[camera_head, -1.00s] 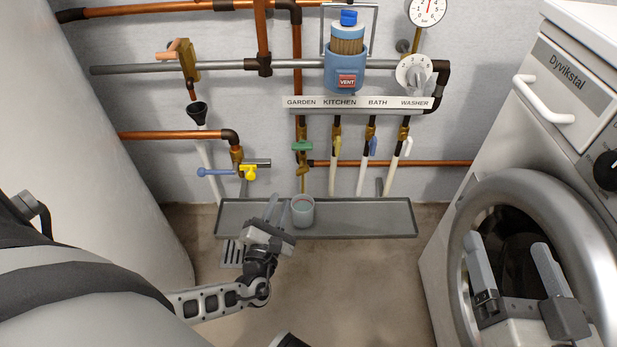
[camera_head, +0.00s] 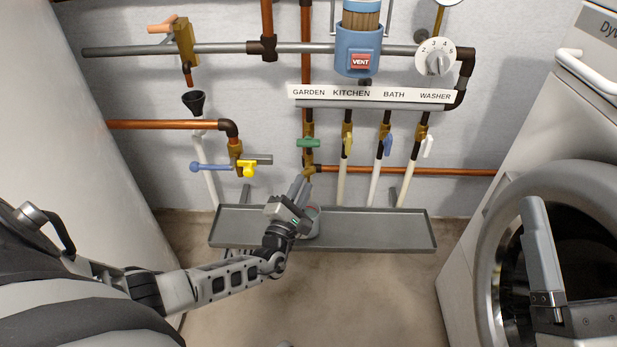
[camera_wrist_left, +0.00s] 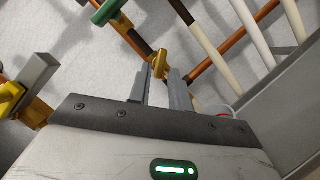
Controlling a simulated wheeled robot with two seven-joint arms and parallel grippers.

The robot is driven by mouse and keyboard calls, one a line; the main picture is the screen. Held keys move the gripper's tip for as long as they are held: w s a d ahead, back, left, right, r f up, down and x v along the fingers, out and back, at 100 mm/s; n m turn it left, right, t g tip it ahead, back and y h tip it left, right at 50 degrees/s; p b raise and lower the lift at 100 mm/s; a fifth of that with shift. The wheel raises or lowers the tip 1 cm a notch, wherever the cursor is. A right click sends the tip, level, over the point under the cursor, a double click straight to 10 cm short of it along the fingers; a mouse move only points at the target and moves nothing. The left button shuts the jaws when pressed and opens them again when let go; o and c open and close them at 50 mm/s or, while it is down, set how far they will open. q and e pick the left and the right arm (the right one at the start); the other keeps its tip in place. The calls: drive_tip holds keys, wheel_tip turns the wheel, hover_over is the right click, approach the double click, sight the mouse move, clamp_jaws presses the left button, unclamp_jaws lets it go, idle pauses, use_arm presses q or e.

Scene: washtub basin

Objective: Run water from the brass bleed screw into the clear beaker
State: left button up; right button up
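The brass bleed screw (camera_wrist_left: 160,62) shows in the left wrist view at the tips of my left gripper (camera_wrist_left: 159,72). The two fingers stand apart on either side of it, and I cannot tell whether they touch it. In the head view my left gripper (camera_head: 299,187) is just below the brass fitting (camera_head: 309,170) under the green handle and hides the screw. The beaker (camera_head: 314,223) stands in the grey tray (camera_head: 375,232), mostly hidden behind that gripper. My right gripper (camera_head: 583,265) is partly in view at the right, in front of the washer, far from these things.
A green handle (camera_head: 309,142) sits above the fitting. Labelled valves line the right, under the sign (camera_head: 372,93). The washing machine (camera_head: 480,270) fills the right side.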

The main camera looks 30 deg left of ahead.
sight(308, 177)
use_arm(q)
drive_tip(key=shift+b+x, duration=0.6)
drive_tip(key=shift+x, duration=1.9)
use_arm(e)
drive_tip(key=shift+s+a+r+n+y, duration=0.1)
drive_tip(key=shift+s+r+n+y, duration=0.25)
drive_tip(key=shift+r+n+y, duration=0.5)
drive_tip(key=shift+s+a+r+n+y, duration=0.1)
drive_tip(key=shift+s+r+n+y, duration=0.3)
drive_tip(key=shift+n+y, duration=0.75)
use_arm(q)
clamp_jaws()
drive_tip(key=shift+n, duration=0.3)
drive_tip(key=n+y, duration=0.1)
drive_tip(key=n, duration=0.1)
drive_tip(key=n+y, duration=0.1)
drive_tip(key=n, duration=0.2)
drive_tip(key=shift+t, duration=0.3)
drive_tip(key=shift+f+n+y, duration=0.1)
drive_tip(key=shift+n+y, duration=0.8)
drive_tip(key=shift+n, duration=0.7)
drive_tip(key=shift+n+y, duration=0.9)
drive_tip(key=shift+n, duration=0.7)
use_arm(e)
drive_tip(key=shift+d, duration=0.1)
use_arm(q)
drive_tip(key=shift+s+g, duration=0.1)
drive_tip(key=shift+g, duration=0.3)
